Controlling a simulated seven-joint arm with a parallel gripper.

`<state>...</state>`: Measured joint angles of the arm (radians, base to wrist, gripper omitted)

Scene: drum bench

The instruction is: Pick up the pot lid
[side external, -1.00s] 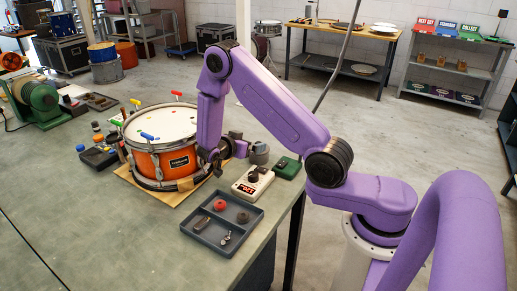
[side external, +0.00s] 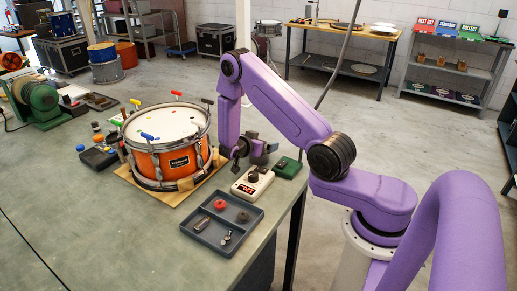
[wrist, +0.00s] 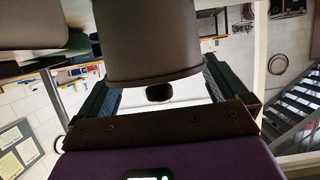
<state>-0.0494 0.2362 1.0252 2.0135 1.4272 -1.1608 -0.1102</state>
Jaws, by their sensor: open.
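In the side view a small grey pot (side external: 260,158) stands on the bench right of the drum, partly hidden by my gripper (side external: 246,143). In the wrist view a grey rounded body (wrist: 155,40) fills the upper middle. A dark round knob (wrist: 158,92) shows at its lower edge, apparently the lid's knob. My gripper (wrist: 160,88) is open, one finger on each side of the knob, with light gaps beside it. I cannot tell whether the fingers touch the grey body, and the lid's seam is not clear.
An orange drum (side external: 178,160) on a wooden board stands close left of my gripper. A beige meter (side external: 252,184), a green box (side external: 287,167) and a grey tray (side external: 222,225) of small parts lie nearer the bench edge. The front left of the bench is clear.

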